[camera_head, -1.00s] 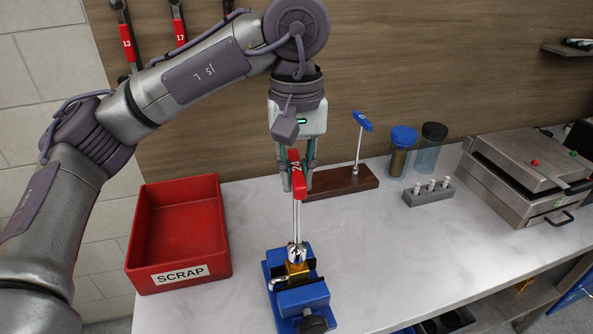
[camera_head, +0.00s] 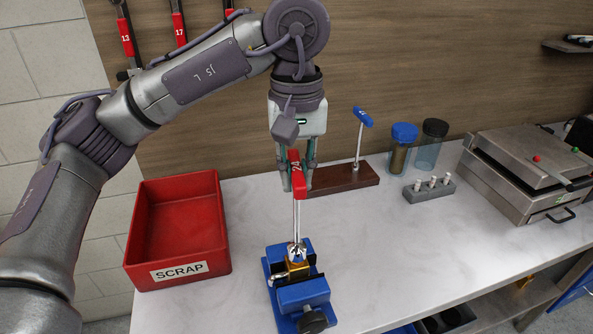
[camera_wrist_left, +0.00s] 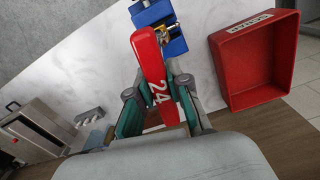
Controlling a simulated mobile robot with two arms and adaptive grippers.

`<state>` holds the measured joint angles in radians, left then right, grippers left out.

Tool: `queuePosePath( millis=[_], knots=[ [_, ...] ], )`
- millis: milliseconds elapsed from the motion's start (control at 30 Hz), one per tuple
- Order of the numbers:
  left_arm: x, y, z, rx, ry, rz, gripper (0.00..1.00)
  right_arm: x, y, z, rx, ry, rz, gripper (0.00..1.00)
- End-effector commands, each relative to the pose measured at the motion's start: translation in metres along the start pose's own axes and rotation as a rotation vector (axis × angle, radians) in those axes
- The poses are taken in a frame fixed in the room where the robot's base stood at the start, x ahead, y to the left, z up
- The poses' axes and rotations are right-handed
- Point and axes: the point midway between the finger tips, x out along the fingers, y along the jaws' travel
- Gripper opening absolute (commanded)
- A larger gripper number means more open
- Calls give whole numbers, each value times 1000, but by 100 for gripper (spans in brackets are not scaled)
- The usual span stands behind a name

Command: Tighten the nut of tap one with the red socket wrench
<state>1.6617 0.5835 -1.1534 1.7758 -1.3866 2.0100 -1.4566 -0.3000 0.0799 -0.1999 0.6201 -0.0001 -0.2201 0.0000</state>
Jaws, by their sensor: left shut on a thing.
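My left gripper (camera_head: 297,178) is shut on the red handle of the red socket wrench (camera_head: 298,180). The wrench stands upright, its steel shaft reaching down to the brass tap (camera_head: 298,268). The tap is clamped in a blue vise (camera_head: 300,294). The socket end is at the top of the tap; I cannot tell how fully it sits on the nut. In the left wrist view the red handle (camera_wrist_left: 152,75) shows the number 24 between the fingers, with the vise (camera_wrist_left: 160,22) beyond it. My right gripper is not in view.
A red SCRAP bin (camera_head: 180,272) stands left of the vise. A wooden block (camera_head: 345,181) with a blue T-handle tool (camera_head: 362,117), two jars, a grey holder (camera_head: 428,192) and a steel press (camera_head: 530,165) stand behind and right. The counter (camera_head: 385,255) right of the vise is clear.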

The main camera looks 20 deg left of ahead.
Motion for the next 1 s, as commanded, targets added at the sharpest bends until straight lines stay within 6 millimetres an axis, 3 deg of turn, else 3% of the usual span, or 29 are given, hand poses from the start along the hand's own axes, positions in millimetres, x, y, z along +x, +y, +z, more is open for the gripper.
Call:
queuePosePath(
  millis=[1000],
  knots=[
    [13,0,0,0,1,1,0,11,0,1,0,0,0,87]
  ],
)
